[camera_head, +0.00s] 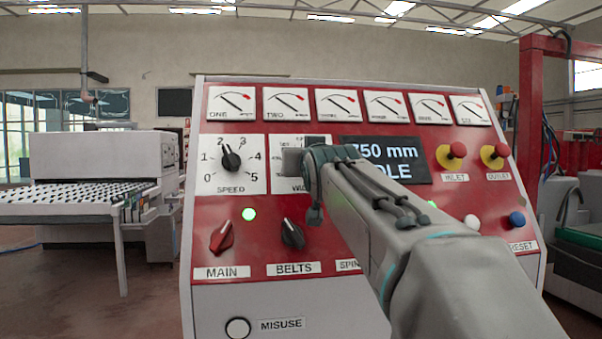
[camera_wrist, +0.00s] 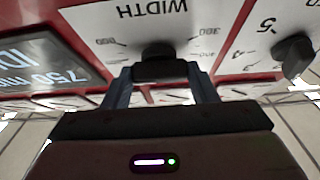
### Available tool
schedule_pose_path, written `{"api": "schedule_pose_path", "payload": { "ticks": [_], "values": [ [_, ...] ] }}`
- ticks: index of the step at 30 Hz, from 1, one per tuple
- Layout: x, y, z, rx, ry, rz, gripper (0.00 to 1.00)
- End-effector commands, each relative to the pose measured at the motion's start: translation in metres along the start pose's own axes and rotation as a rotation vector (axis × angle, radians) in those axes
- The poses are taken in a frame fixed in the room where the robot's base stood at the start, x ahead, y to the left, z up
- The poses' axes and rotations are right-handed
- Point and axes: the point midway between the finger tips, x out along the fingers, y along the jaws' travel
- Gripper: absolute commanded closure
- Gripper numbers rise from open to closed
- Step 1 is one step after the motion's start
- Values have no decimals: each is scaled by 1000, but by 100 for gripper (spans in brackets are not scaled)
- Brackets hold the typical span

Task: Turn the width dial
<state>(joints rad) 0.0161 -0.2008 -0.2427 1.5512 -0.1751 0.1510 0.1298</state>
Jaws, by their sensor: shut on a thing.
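The width dial (camera_wrist: 160,48) is a black knob on a white plate marked WIDTH in the wrist view, which shows the panel upside down. My gripper (camera_wrist: 160,72) has its two fingers on either side of the knob and is shut on it. In the head view my gripper (camera_head: 292,162) is at the width plate (camera_head: 286,184), and my arm and gripper hide the dial there. The display (camera_head: 400,162) beside it reads 750 mm and a partly hidden word ending in DLE; it also shows in the wrist view (camera_wrist: 45,60).
The speed dial (camera_head: 231,160) is just left of the width plate. Below are the red main switch (camera_head: 221,237), the belts switch (camera_head: 292,234) and a lit green lamp (camera_head: 249,214). The yellow-based red inlet button (camera_head: 456,151) is to the right. Gauges line the panel top.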

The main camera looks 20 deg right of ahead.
Motion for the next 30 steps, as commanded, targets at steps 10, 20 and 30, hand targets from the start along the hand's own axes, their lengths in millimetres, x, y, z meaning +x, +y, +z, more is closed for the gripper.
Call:
{"api": "schedule_pose_path", "payload": {
  "ticks": [10,20,30],
  "values": [
    [1,1,6,82,-3,59,70],
    [0,0,3,129,-3,87,70],
    [1,-1,2,142,-5,93,70]
  ]
}}
